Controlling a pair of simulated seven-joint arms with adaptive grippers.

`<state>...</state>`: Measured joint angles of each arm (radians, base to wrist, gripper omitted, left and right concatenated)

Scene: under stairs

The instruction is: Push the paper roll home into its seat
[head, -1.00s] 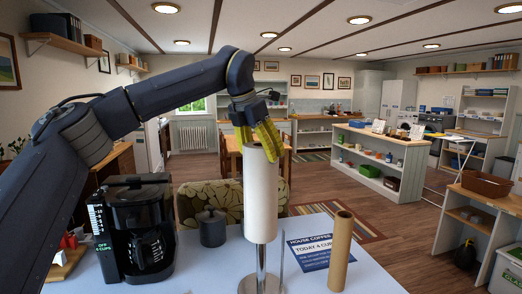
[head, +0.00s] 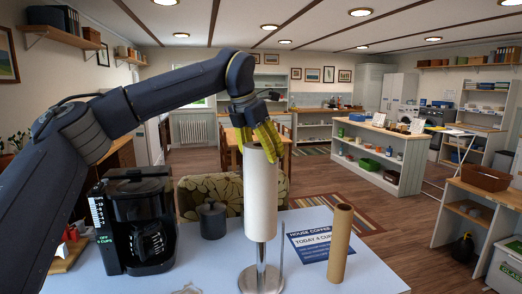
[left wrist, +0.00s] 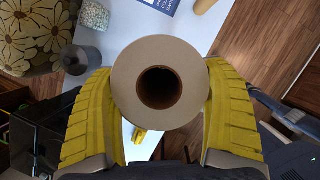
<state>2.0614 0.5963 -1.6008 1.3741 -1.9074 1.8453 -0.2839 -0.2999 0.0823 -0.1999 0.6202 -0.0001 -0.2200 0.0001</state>
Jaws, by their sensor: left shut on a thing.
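The white paper roll (head: 261,200) is upright around the metal post of its holder, in the head view. Its lower end is above the holder's round base (head: 262,279), with a length of bare post showing between. A thin side rod (head: 282,252) stands beside the post. My left gripper (head: 262,152), with yellow fingers, is shut on the roll's top end. In the left wrist view, the fingers lie on both sides of the roll's end face (left wrist: 127,85); its core is dark and the post's tip cannot be made out. My right gripper is not in view.
A cardboard tube (head: 340,243) stands right of the holder, near a blue coffee sign (head: 311,245). A grey canister (head: 213,221) and a black coffee maker (head: 139,222) stand to the left. The white tabletop (head: 225,263) is clear around the base.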

